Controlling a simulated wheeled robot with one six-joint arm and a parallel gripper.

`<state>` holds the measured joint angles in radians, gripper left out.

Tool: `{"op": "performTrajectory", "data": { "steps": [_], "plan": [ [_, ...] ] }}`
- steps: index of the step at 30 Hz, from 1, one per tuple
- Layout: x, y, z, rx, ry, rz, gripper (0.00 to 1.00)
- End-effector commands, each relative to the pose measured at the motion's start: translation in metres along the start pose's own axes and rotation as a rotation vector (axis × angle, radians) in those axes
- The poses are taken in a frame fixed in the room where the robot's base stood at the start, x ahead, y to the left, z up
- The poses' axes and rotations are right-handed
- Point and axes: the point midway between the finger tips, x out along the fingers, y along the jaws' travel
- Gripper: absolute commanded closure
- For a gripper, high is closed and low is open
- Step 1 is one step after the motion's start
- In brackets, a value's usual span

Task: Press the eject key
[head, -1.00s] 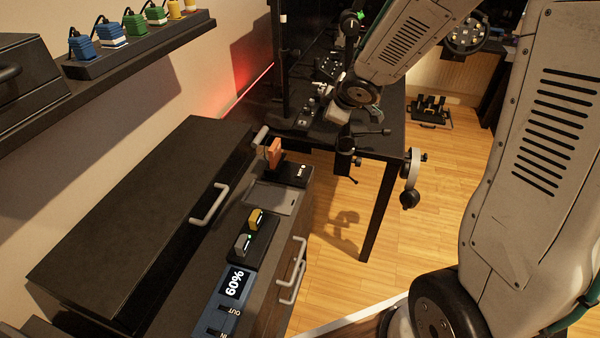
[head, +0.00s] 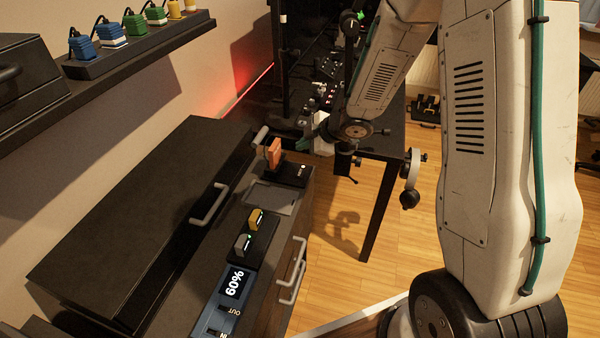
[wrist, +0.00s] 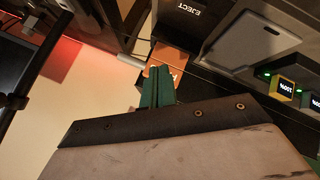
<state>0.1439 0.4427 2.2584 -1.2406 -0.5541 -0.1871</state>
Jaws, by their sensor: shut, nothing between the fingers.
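A black block (head: 288,174) stands at the far end of the cabinet top, with an upright orange piece (head: 274,152) at its left side. In the wrist view the word EJECT shows in white on the black block (wrist: 192,14), and the orange piece (wrist: 172,60) is beside it. My gripper (wrist: 158,72) has green fingers, shut and empty. Its tips overlap the orange piece in the wrist view; I cannot tell whether they touch.
A grey panel (head: 268,198), a yellow and a grey block (head: 245,243) and a 60% display (head: 235,283) line the cabinet top. A dark case (head: 140,220) with a handle lies left. A black table (head: 385,150) stands behind. A shelf holds several coloured plugs (head: 112,34).

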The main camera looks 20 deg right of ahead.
Motion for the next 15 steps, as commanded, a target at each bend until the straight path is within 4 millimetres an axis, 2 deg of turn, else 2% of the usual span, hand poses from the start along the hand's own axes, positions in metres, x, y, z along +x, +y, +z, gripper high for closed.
{"op": "performTrajectory", "data": {
  "steps": [9, 15],
  "plan": [
    [0.032, -0.024, 0.024, 0.003, -0.002, -0.003, 1.0],
    [0.046, -0.034, 0.034, 0.001, -0.001, -0.001, 1.0]
  ]
}}
